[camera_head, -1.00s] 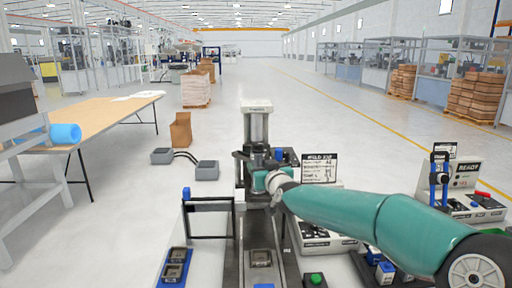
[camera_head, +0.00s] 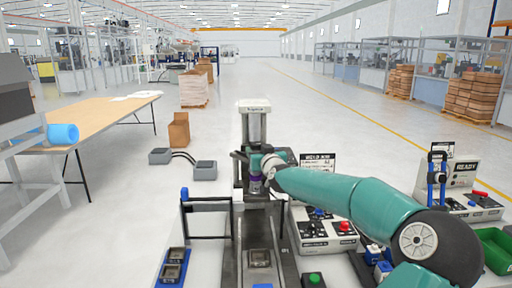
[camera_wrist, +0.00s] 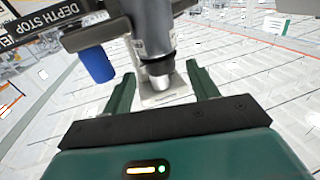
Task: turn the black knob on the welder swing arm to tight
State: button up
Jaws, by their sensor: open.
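The welder (camera_head: 254,125) stands upright at the middle of the head view, with a light column and a dark head. My arm reaches it from the right, and my gripper is small and partly lost against the dark head there. In the wrist view my gripper (camera_wrist: 161,73) is open, its two green fingers on either side of a grey cylinder with a narrower tip (camera_wrist: 158,68). I cannot tell whether the fingers touch it. A blue handle (camera_wrist: 97,64) hangs left of the fingers. I cannot make out the black knob in either view.
A dark plate labelled DEPTH STOP (camera_wrist: 62,22) is close at the upper left of the wrist view. A control box (camera_head: 325,230) with red and blue buttons stands right of the welder. A black frame (camera_head: 208,210) stands left. A green bin (camera_head: 496,247) lies far right.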

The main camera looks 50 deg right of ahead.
aim_at(257, 148)
jog(key=shift+x, duration=2.45)
jog(key=shift+c, duration=0.2)
jog(key=c, duration=1)
